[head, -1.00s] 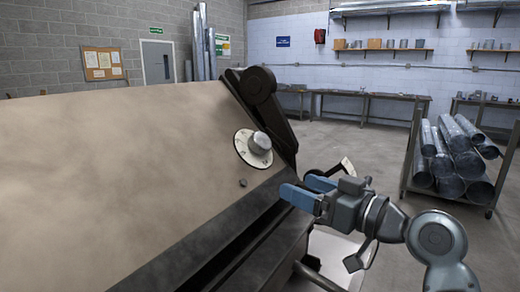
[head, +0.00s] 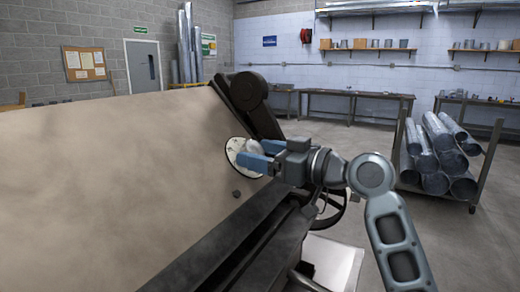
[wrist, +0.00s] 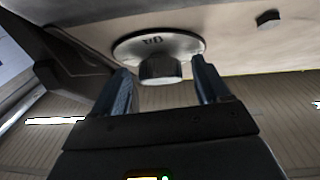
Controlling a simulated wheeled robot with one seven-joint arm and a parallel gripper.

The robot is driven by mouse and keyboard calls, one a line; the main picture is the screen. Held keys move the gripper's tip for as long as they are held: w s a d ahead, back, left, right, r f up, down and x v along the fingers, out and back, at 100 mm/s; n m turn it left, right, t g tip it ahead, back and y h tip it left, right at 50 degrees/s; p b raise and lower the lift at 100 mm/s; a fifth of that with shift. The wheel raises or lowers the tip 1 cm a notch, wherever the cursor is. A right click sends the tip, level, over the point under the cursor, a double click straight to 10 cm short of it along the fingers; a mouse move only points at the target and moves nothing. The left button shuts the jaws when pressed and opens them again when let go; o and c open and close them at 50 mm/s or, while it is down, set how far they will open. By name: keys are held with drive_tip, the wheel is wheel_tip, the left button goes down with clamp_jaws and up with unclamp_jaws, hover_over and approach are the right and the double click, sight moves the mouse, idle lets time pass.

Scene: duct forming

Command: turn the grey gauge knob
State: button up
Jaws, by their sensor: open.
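The grey gauge knob (wrist: 160,69) stands out from a round pale dial plate (wrist: 185,44) on the machine's tan sloped panel. In the head view the dial plate (head: 232,153) shows beside my fingers, and the knob (head: 253,146) is partly hidden by them. My gripper (head: 257,155) has blue fingers and reaches the dial from the right. In the wrist view my gripper (wrist: 163,85) is open, with one finger on each side of the knob. The fingertips are close to the plate's lower edge. I cannot tell whether either finger touches the knob.
A small dark stud (head: 236,194) sticks out of the panel (head: 110,190) below the dial. A dark arm of the machine (head: 252,100) rises behind the dial. A handwheel (head: 332,208) is below my wrist. A rack of metal ducts (head: 440,155) stands at the right on open floor.

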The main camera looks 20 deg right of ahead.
drive_tip(key=shift+w+a, duration=0.15)
drive_tip(key=shift+w, duration=0.05)
drive_tip(key=shift+f, duration=0.1)
drive_tip(key=c, duration=1)
